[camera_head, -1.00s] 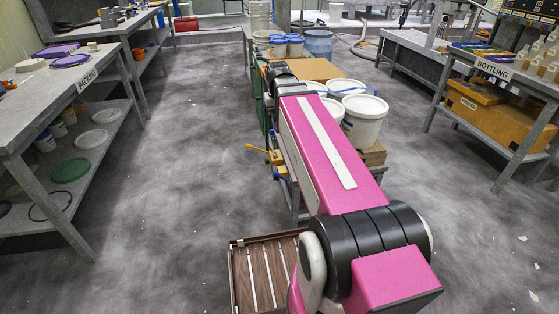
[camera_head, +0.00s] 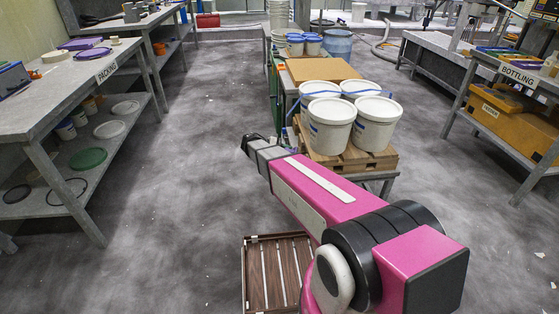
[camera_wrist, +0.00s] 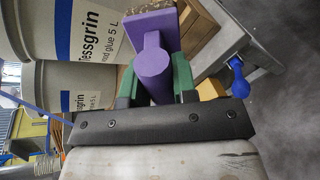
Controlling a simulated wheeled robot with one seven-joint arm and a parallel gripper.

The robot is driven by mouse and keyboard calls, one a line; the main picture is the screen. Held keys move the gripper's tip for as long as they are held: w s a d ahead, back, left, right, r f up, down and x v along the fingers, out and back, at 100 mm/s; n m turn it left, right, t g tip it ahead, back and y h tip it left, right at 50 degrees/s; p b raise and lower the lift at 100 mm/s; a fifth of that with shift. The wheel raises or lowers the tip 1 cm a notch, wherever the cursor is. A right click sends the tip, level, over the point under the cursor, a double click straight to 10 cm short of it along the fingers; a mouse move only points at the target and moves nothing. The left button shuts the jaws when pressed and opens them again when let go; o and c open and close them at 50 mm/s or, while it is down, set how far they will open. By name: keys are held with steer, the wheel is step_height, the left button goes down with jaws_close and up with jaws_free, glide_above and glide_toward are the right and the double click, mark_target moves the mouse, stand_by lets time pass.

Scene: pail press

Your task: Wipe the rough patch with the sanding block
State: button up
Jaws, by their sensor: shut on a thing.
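In the wrist view, my gripper (camera_wrist: 157,74) has its green fingers closed on the handle of a purple block, which I take to be the sanding block (camera_wrist: 172,26). The block's flat plate is tilted in the picture and shows a brownish rough layer along its far edge. Large white pails stand close beside it. In the head view my arm reaches forward and left, in front of the pails; the gripper and the block cannot be made out there. I cannot make out the rough patch in either view.
White lidded pails (camera_head: 329,124) stand on a wooden pallet (camera_head: 347,160) at the bench end. A slatted brown crate (camera_head: 277,272) lies low in front. The packing table (camera_head: 60,95) is left, the bottling table (camera_head: 520,76) right.

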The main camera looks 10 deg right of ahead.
steer(key=w+a+f+n+t+h, duration=0.1)
steer(key=a+f+n+t+h, duration=0.15)
steer(key=f, duration=0.25)
steer(key=shift+m, duration=0.25)
steer(key=shift+w+d+f, duration=0.1)
steer(key=shift+d, duration=1.25)
steer(key=shift+d+f, duration=0.1)
steer(key=shift+d, duration=1.25)
steer(key=shift+d, duration=0.95)
steer(key=shift+w, duration=0.1)
steer(key=shift+w+a, duration=0.1)
steer(key=shift+w, duration=3.7)
steer(key=s, duration=0.8)
